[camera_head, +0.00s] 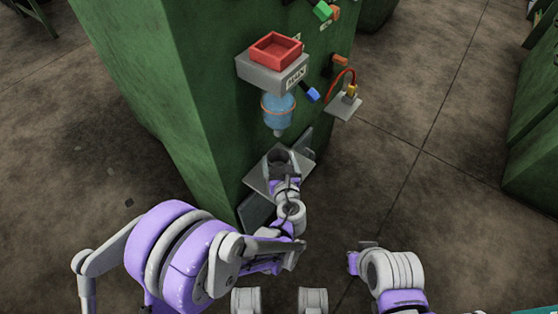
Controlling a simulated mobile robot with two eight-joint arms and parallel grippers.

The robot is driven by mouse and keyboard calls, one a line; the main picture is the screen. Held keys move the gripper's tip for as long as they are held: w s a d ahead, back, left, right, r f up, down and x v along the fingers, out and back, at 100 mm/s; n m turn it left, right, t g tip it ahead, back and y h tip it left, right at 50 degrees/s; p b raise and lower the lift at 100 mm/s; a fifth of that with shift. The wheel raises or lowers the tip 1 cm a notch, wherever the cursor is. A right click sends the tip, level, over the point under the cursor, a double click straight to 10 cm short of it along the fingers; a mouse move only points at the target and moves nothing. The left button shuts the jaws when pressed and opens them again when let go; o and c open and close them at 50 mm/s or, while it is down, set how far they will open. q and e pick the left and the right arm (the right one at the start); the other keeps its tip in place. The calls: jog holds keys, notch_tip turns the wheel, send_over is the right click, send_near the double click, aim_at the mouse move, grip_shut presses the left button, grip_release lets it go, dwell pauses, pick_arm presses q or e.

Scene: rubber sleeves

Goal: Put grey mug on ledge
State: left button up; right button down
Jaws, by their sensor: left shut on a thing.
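The grey mug (281,159) is in front of the green cabinet's face, below the blue clear container. My left gripper (285,180) is shut on it and hides its lower part. A flat grey ledge (259,182) juts from the cabinet just behind and beside the mug. The mug overlaps the ledge in the picture; I cannot tell whether it touches it. Part of my right arm shows at the bottom right, but its gripper cannot be made out.
Above the mug, a grey box (259,76) carries a red tray (275,52), with the blue clear container (279,110) hanging below. A small plate with a red cable (344,107) juts out at right. Dark panels lean near the ledge. Open floor lies right.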

pick_arm(q)
jog(key=shift+f, duration=0.25)
jog(key=o, duration=1.1)
jog(key=shift+r, duration=0.1)
jog(key=shift+r, duration=0.1)
